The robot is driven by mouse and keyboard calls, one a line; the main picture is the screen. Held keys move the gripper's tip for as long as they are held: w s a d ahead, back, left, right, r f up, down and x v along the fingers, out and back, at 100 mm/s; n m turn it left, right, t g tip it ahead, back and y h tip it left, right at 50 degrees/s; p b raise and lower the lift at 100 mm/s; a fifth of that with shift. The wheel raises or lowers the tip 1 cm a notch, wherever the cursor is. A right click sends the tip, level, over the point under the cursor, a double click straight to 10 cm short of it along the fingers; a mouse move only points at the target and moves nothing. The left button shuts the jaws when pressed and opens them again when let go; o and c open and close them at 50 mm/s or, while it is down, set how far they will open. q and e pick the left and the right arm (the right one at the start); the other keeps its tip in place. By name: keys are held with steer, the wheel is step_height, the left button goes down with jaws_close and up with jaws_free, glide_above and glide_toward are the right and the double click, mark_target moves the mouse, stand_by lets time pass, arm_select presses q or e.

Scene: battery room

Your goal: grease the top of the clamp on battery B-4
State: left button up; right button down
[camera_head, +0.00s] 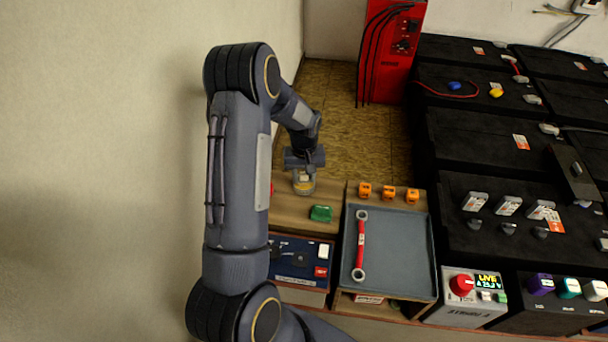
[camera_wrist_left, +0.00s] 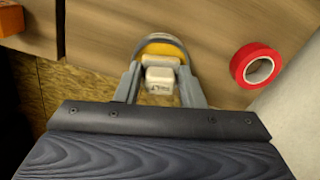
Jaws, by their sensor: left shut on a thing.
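My left gripper (camera_head: 304,158) points down over the wooden counter at the left, shut on a small white block with dark lettering (camera_wrist_left: 160,79). The block sits over the mouth of a round jar with amber-yellow contents (camera_head: 305,187); the jar also shows in the left wrist view (camera_wrist_left: 163,47). I cannot tell whether the block touches the contents. Black batteries (camera_head: 470,135) stand in rows at the right, with orange-and-white tags and grey clamps (camera_head: 548,129). The tags are too small to read, so I cannot tell which is B-4. My right gripper is not in view.
A red tape roll (camera_wrist_left: 258,67) lies near the jar. A green object (camera_head: 321,213), orange pieces (camera_head: 389,192) and a grey tray (camera_head: 400,262) with a red wrench (camera_head: 361,245) are nearby. A red cabinet (camera_head: 391,50) stands behind. Loose grey parts (camera_head: 508,206) lie on the near battery.

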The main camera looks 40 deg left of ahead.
mark_target(304, 174)
arm_select(q)
steer(key=shift+s, duration=0.1)
steer(key=shift+r+p, duration=2.25)
steer(key=shift+r, duration=1.2)
